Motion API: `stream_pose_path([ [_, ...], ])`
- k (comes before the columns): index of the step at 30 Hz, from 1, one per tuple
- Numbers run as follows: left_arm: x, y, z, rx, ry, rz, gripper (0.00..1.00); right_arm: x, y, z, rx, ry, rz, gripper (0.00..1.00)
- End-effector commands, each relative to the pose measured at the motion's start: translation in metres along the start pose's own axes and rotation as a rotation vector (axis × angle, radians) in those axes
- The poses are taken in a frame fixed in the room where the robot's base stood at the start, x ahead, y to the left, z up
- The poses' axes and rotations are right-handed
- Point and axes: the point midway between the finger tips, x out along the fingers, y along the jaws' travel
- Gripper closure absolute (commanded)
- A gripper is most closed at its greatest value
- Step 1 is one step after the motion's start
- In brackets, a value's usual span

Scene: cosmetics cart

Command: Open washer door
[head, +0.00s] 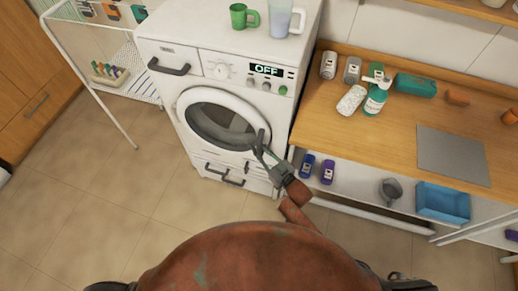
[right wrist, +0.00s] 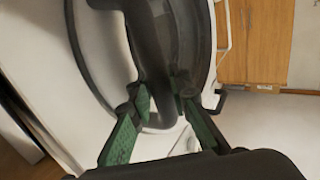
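The white washer (head: 222,85) stands against the wall in the head view. Its round door (head: 218,118) has dark glass and looks shut. The dark curved door handle (right wrist: 150,60) comes down between the green-padded fingers of my right gripper (right wrist: 165,98) in the right wrist view. The fingertips lie close against both sides of the handle, so the gripper looks shut on it. In the head view my right gripper (head: 262,150) is at the right edge of the door and partly covers the handle. My left gripper is not in view.
A green mug (head: 240,17) and a pale cup (head: 282,18) stand on the washer. A wooden counter (head: 345,122) with bottles is on the right, with a shelf below. A white wire rack (head: 95,45) stands at left. The tiled floor before the washer is clear.

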Motion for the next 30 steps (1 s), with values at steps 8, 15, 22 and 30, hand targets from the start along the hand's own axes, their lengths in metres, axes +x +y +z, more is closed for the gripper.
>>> stream_pose_path([
  [8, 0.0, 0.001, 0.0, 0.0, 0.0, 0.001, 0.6, 0.0, 0.0, 0.0, 0.0, 0.0, 0.0, 1.0],
  [15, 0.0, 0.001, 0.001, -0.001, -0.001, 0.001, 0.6, 0.0, 0.0, 0.0, 0.0, 0.0, 0.0, 1.0],
  [22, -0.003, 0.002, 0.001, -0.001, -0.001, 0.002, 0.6, -0.003, -0.007, 0.0, 0.002, -0.001, -0.001, 1.0],
  [30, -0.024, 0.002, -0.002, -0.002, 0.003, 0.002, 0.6, -0.02, -0.083, 0.0, 0.009, -0.005, -0.019, 1.0],
])
